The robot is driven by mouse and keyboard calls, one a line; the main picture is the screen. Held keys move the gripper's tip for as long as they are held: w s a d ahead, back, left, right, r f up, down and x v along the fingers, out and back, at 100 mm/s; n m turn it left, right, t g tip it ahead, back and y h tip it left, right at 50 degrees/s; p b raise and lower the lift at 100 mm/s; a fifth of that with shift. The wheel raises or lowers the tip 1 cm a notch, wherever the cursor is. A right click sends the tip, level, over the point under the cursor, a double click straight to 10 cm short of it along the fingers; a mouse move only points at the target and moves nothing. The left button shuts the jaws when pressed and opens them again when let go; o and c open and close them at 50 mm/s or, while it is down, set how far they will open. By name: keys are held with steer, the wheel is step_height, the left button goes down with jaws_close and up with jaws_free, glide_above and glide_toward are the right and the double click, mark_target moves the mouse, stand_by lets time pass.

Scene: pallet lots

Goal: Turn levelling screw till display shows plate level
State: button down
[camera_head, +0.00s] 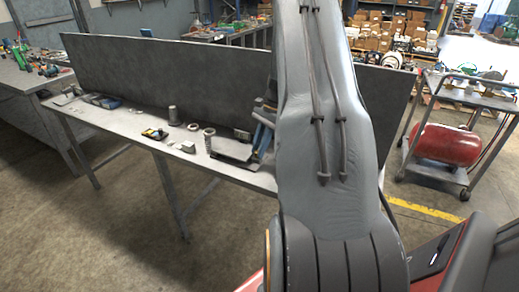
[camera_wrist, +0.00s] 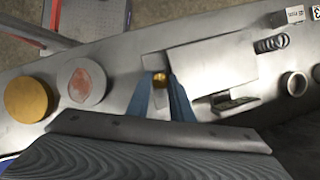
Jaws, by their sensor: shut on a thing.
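A flat grey plate (camera_wrist: 215,65) lies on the bench in the wrist view, and it also shows in the head view (camera_head: 230,149). A small brass levelling screw (camera_wrist: 159,77) sits at the plate's left edge in the wrist view. My gripper (camera_wrist: 160,84), with two blue fingers, is shut on this screw, one finger on each side. In the head view the blue fingers (camera_head: 262,131) are partly hidden by my arm. A small dark unit (camera_wrist: 236,101), possibly the display, is beside the plate; its reading is too small to make out.
A brass disc (camera_wrist: 26,99) and a grey disc with a reddish patch (camera_wrist: 82,82) lie left of the screw. A spring (camera_wrist: 271,43), a ring (camera_wrist: 294,83) and a labelled white box (camera_wrist: 288,15) are at right. An upright grey panel (camera_head: 170,80) backs the bench.

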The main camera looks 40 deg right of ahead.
steer(key=shift+n, duration=0.5)
steer(key=c, duration=1.6)
jaws_free()
steer(key=shift+o, duration=0.2)
steer(key=b+v, duration=0.2)
steer(key=v, duration=0.5)
steer(key=shift+w+r, duration=0.15)
steer(key=shift+r, duration=0.25)
steer(key=shift+d, duration=0.15)
